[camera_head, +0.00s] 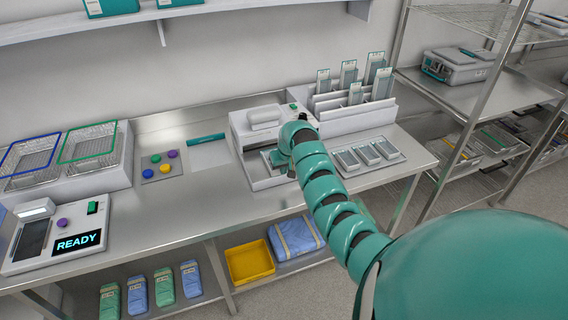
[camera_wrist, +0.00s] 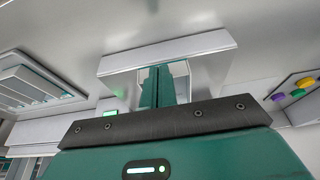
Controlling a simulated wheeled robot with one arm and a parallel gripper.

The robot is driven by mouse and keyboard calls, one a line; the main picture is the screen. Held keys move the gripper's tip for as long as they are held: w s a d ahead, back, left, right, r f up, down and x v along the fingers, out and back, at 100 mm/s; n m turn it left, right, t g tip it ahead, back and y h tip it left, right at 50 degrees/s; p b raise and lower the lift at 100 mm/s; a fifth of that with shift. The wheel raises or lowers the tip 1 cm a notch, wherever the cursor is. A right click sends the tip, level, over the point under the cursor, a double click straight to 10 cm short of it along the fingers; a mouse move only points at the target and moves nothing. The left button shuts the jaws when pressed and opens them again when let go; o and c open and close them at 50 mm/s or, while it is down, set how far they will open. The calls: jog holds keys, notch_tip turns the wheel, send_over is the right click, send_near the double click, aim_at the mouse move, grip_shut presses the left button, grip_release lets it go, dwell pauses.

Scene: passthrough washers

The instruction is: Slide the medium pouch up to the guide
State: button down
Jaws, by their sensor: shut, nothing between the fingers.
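My gripper (camera_head: 278,158) is shut and empty, low over the front of a white bench machine (camera_head: 238,139). In the wrist view its teal fingers (camera_wrist: 157,86) are together, close to a white block-like part (camera_wrist: 170,52) of this machine; I cannot tell whether they touch it. Three small grey-and-white pouches (camera_head: 367,155) lie in a tray to the right. Several upright pouches (camera_head: 348,74) of differing sizes stand in a white rack behind it. I cannot tell which is the medium pouch, or whether one lies under my gripper. I cannot make out the guide for certain.
Two wire baskets (camera_head: 85,144) stand at the left of the steel bench (camera_head: 190,196). A device reading READY (camera_head: 76,242) sits at the front left. Coloured round pieces (camera_head: 155,158) lie on a plate left of the machine. A steel shelf rack (camera_head: 431,98) stands at the right.

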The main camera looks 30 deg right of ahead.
jog(key=shift+f, duration=0.8)
jog(key=shift+w+f+b, duration=0.1)
jog(key=shift+w+b, duration=0.15)
jog(key=shift+b, duration=0.3)
jog(key=shift+w+d+b, duration=0.15)
jog(key=shift+w+b, duration=0.4)
jog(key=shift+b, duration=0.35)
jog(key=shift+w+d+b, duration=0.15)
jog(key=shift+w+b, duration=0.2)
jog(key=shift+b, duration=0.25)
jog(key=shift+w, duration=0.1)
jog(key=shift+w+b, duration=0.35)
jog(key=shift+b, duration=0.25)
jog(key=shift+w+d+f+b, duration=0.1)
jog(key=shift+w+b, duration=0.1)
jog(key=shift+b, duration=0.1)
jog(key=shift+w, duration=0.1)
